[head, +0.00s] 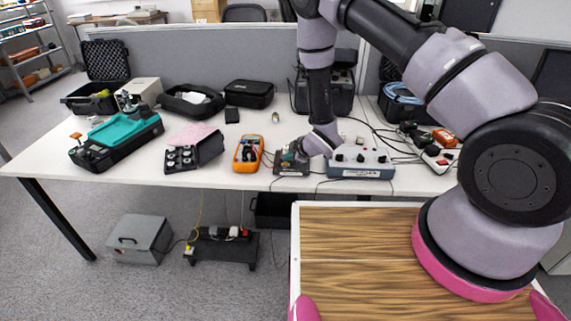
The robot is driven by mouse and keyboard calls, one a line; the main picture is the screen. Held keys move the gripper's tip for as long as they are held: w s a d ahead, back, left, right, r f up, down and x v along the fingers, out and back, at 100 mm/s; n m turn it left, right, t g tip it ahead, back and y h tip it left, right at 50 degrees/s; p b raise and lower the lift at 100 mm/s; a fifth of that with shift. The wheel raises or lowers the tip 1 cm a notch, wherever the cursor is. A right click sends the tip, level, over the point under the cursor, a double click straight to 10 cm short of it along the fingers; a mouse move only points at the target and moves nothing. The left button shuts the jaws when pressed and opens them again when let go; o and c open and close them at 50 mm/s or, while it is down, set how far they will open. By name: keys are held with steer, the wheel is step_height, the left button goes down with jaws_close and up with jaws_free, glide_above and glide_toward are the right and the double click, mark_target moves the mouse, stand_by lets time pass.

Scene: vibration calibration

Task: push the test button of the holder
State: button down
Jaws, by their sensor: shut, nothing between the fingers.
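A small dark box, which looks like the holder (291,171), sits near the front edge of the white table, between the orange multimeter and a grey-blue control box. My gripper (289,159) is shut and empty, low over this box at its upper side. The gripper hides much of the box's top. I cannot make out the test button, nor tell whether the fingertips touch anything.
The orange multimeter (248,154) lies close on the left, and the grey-blue control box (361,162) with knobs stands close on the right. Cables run across the table's right side.

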steer(key=shift+f, duration=0.1)
stand_by(0.3)
steer(key=shift+f, duration=0.3)
stand_by(0.3)
steer(key=shift+r, duration=0.4)
step_height(320, 180, up, 6)
stand_by(0.8)
